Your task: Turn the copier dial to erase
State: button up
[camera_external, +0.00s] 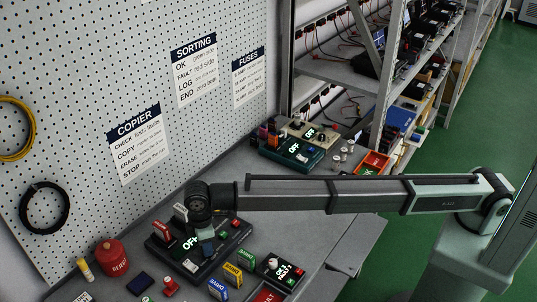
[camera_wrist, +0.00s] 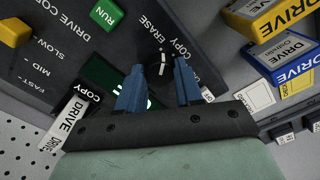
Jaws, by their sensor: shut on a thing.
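The copier (camera_wrist: 35,60) is a dark panel with a green RUN button (camera_wrist: 106,14), a yellow slider knob and a dark screen. Its dial (camera_wrist: 162,69) is a small dark knob with a white pointer mark. ERASE and COPY are printed beyond it; the mark points roughly between these words, but its exact setting is unclear. My gripper (camera_wrist: 160,85) has its blue fingertips on either side of the dial, shut on it. In the outside view the copier (camera_external: 208,263) sits on the bench, its screen reading OFF; my gripper (camera_external: 205,234) is over it and hides the dial.
Yellow and blue drives (camera_external: 232,274) lie right of the copier. A red container (camera_external: 112,258) stands left. A teal device (camera_external: 292,153) sits farther back. The pegboard (camera_external: 75,90) with instruction sheets rises behind the bench. A white-labelled drive (camera_wrist: 76,112) shows beside my gripper.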

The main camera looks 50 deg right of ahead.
jog(key=shift+n, duration=0.5)
jog(key=o, duration=1)
notch_tip(320, 180, up, 14)
jog(key=shift+f, duration=0.1)
jog(key=shift+s, duration=0.1)
dwell(0.6)
